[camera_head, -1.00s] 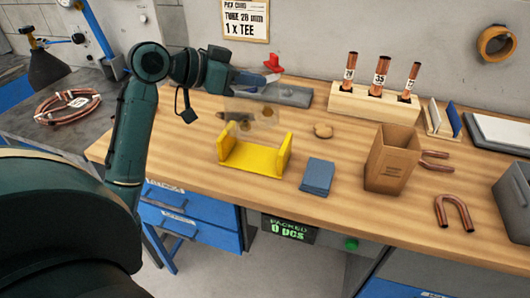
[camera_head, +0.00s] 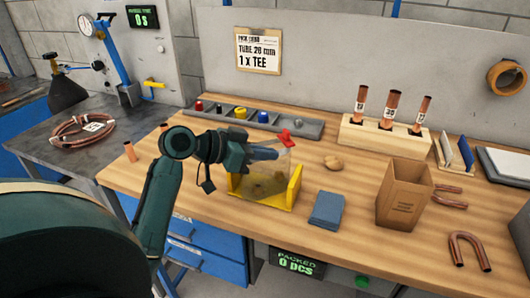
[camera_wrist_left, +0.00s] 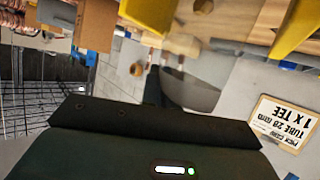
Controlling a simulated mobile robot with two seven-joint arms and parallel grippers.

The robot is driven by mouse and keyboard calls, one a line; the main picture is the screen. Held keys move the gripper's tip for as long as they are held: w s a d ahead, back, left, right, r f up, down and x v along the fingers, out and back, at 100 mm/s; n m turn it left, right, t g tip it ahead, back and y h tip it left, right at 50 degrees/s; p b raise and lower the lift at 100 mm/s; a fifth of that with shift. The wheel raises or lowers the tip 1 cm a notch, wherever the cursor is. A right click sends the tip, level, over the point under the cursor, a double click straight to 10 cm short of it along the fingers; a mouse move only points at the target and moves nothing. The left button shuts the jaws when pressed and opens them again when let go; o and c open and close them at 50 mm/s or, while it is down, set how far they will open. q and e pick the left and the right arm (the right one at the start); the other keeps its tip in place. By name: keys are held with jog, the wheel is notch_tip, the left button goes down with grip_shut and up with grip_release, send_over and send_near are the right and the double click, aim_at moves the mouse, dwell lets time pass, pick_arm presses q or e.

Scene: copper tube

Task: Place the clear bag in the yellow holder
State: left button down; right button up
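The yellow holder (camera_head: 262,199) stands on the wooden bench, with a low wall at each end. The clear bag (camera_head: 270,176), see-through with brownish spots showing in it, hangs upright between the walls. Whether its bottom touches the holder floor I cannot tell. My left gripper (camera_head: 270,153) is shut on the bag's upper part, above the holder. A small red piece (camera_head: 285,137) shows by the fingertips. My right gripper is not in view.
A grey parts tray (camera_head: 312,129) lies behind the holder. A wooden block (camera_head: 385,136) holds copper tubes. Bench left of the holder is mostly clear.

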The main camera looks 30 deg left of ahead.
pick_arm(q)
jog(key=shift+f, duration=0.1)
jog(key=c, duration=1.7)
grip_release()
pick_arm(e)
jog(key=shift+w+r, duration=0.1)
pick_arm(q)
jog(key=shift+r, duration=0.2)
jog(key=shift+b+v, duration=0.85)
jog(key=shift+v, duration=5.2)
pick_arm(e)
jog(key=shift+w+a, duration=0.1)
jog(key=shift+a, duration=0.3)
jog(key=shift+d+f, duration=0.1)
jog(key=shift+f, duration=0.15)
